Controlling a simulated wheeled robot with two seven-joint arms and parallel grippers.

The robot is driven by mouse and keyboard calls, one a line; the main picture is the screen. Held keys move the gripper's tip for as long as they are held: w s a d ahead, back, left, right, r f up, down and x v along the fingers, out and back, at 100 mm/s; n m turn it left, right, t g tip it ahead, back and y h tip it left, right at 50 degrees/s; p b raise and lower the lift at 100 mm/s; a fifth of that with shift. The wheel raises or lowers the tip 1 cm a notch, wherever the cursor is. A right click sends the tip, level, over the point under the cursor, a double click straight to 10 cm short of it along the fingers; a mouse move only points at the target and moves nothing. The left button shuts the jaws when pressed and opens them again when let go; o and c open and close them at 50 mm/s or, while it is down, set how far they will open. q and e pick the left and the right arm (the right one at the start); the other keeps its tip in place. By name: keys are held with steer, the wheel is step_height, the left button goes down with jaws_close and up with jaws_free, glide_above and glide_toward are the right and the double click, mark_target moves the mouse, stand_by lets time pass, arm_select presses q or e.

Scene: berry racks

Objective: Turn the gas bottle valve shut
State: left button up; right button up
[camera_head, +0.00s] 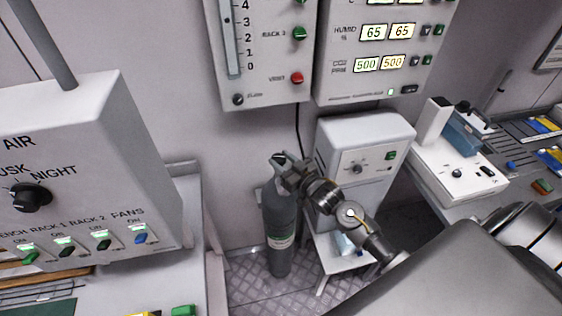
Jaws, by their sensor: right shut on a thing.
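The gas bottle (281,225) is a grey cylinder with a pale label, standing upright on the metal floor against the back wall. Its valve (279,158) is at the top and shows as a dark piece, mostly hidden by my gripper. My right gripper (287,170) reaches in from the right and is shut at the valve. The fingertips and the exact grip are too small to make out. My left gripper is not in view.
A grey box (354,160) on a small white stand is right of the bottle. A control box (85,170) with switches is at left. Wall panels (262,90) hang above. A bench (455,175) with instruments is at right. Some floor (245,290) is clear.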

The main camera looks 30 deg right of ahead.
steer(key=shift+d+n+g+y, duration=0.15)
steer(key=shift+n+g+y, duration=0.35)
steer(key=shift+n+y, duration=0.7)
steer(key=shift+y, duration=0.3)
steer(key=o, duration=1)
steer(key=shift+c, duration=0.2)
steer(key=b+v, duration=0.3)
steer(key=v, duration=0.7)
steer(key=shift+s+d, duration=0.2)
steer(key=shift+s, duration=0.15)
